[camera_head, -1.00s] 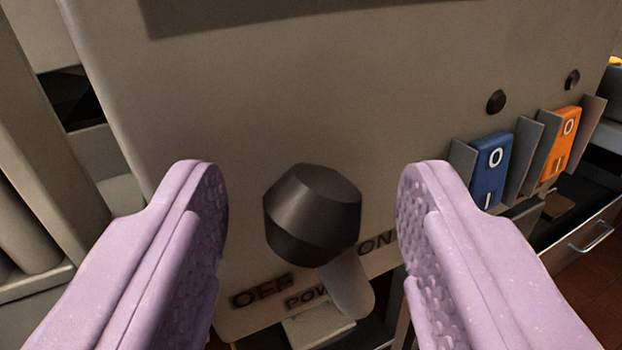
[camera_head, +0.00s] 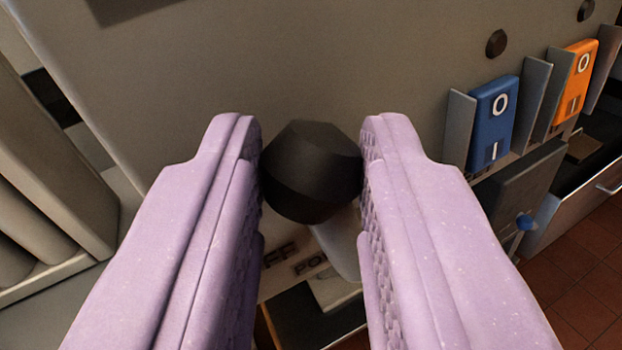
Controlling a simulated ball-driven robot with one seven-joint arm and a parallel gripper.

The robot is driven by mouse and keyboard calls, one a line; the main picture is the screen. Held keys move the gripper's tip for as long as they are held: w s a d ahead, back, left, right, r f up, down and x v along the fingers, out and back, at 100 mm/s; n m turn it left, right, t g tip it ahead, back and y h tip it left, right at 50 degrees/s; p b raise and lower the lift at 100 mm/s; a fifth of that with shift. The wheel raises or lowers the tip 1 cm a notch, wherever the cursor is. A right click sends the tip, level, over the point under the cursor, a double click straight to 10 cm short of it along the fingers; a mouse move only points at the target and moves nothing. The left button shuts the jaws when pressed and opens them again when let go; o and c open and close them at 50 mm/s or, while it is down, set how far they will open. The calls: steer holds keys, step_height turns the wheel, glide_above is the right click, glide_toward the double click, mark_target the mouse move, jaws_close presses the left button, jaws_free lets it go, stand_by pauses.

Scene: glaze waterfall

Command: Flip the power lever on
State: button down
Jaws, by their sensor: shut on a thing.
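The power lever has a black faceted knob (camera_head: 311,172) on a light grey shaft (camera_head: 340,246). It stands out from a beige panel (camera_head: 300,70) in the middle of the view. My gripper (camera_head: 311,150) has its two purple fingers on either side of the knob, shut on it. Part of an "OFF" label and the start of "POWER" show below the knob between the fingers. The "ON" label is hidden behind the right finger.
A blue rocker switch (camera_head: 493,122) and an orange rocker switch (camera_head: 573,80) sit between grey guards on the right. A dark round button (camera_head: 496,43) is above the blue one. A drawer and red tiled floor (camera_head: 575,270) show at lower right.

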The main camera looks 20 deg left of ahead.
steer(key=w+d+f+m+g+y+p, duration=0.1)
steer(key=w+d+m+g+y+p, duration=0.1)
steer(key=m+p, duration=0.6)
steer(key=shift+w+d+g+p, duration=0.8)
steer(key=shift+d+g+p, duration=0.5)
steer(key=shift+p, duration=1.1)
steer(key=shift+d+f, duration=0.1)
steer(key=c, duration=0.9)
jaws_free()
steer(key=shift+o, duration=0.2)
